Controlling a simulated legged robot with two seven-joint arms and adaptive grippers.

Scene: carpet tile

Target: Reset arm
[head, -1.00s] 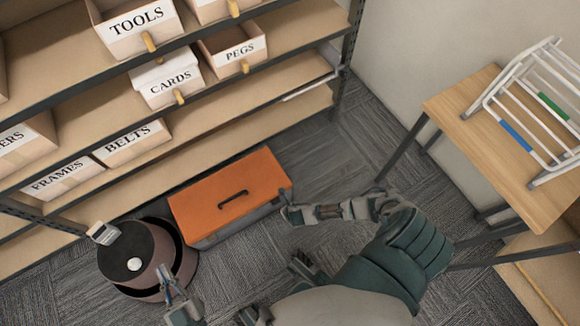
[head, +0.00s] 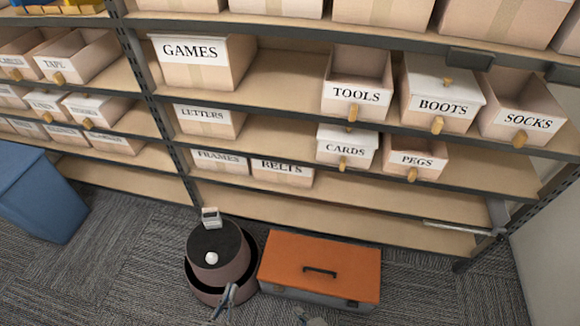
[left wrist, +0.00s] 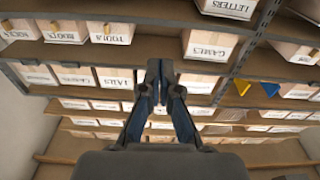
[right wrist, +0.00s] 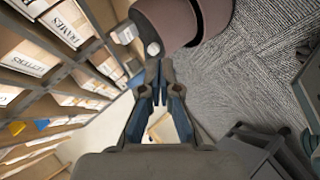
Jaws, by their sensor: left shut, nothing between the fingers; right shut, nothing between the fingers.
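My left gripper (head: 228,297) shows at the bottom of the head view, in front of the round dark bin. It is shut and empty, and its fingertips meet in the left wrist view (left wrist: 161,78), with shelves of labelled boxes beyond. My right gripper (head: 303,317) is only partly in the head view, at the bottom edge below the orange toolbox. In the right wrist view its fingers (right wrist: 158,72) are shut with nothing between them. Most of both arms is out of the head view.
An orange-lidded toolbox (head: 335,258) stands on the carpet beside the round bin (head: 222,262), which has small white items on top. Shelving with labelled boxes such as GAMES (head: 205,62) fills the back. A blue bin (head: 40,195) is at left. Carpet at lower right is clear.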

